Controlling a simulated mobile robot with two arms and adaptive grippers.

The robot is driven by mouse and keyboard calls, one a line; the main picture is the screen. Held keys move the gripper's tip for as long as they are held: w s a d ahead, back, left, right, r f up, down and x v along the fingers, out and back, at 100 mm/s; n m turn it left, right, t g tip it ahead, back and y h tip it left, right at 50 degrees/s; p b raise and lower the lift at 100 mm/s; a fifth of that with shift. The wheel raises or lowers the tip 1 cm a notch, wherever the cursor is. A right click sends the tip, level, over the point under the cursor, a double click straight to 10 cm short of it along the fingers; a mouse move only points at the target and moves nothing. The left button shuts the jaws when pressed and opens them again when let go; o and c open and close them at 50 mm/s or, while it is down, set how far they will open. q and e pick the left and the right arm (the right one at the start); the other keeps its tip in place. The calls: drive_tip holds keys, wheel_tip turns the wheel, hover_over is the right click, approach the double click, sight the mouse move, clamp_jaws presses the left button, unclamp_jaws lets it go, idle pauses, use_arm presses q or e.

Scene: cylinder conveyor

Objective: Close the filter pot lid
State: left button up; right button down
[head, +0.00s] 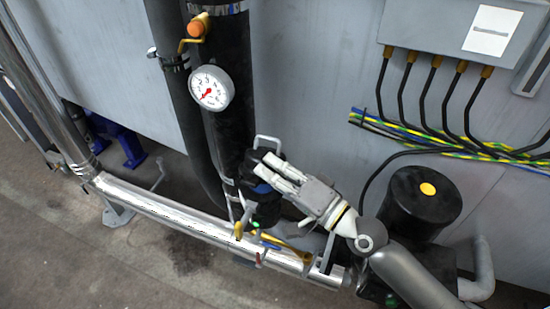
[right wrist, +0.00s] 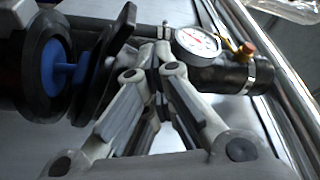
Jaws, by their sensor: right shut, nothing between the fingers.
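The filter pot (head: 262,208) is a black cylinder low beside the thick black pipe, partly hidden by my gripper in the head view. In the right wrist view the pot (right wrist: 18,75) is at the left, with a blue part (right wrist: 52,68) showing at its mouth. The lid (right wrist: 112,65) is a black disc standing apart from the pot's rim, so the pot is open. My right gripper (head: 268,172) is over the pot and lid area in the head view. In the right wrist view its shut, empty fingers (right wrist: 155,58) are right beside the lid's outer side. Contact cannot be told.
A white pressure gauge (head: 211,88) and an orange-knobbed valve (head: 196,28) are on the black pipe (head: 225,130). A shiny metal pipe (head: 180,215) runs below. A black cylinder with a yellow dot (head: 420,200) stands right of the gripper. Cables (head: 440,140) hang on the wall.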

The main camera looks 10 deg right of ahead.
drive_tip(key=shift+s+a+f+b, duration=0.2)
drive_tip(key=shift+s+f, duration=0.1)
drive_tip(key=shift+f, duration=0.3)
drive_tip(key=shift+s+a+f+b, duration=0.2)
drive_tip(key=shift+s+f, duration=0.15)
drive_tip(key=shift+f, duration=0.25)
drive_tip(key=shift+s+a+f+b, duration=0.2)
drive_tip(key=shift+s+f, duration=0.1)
drive_tip(key=shift+f, duration=0.3)
wheel_tip(320, 180, up, 5)
drive_tip(key=p, duration=0.5)
drive_tip(key=b, duration=0.6)
approach(260, 182)
drive_tip(key=shift+w+d+r, duration=0.15)
drive_tip(key=shift+d+r, duration=0.35)
drive_tip(key=shift+d, duration=0.2)
drive_tip(key=shift+w+d+r, duration=0.15)
drive_tip(key=shift+d+r, duration=0.3)
drive_tip(key=shift+d, duration=0.2)
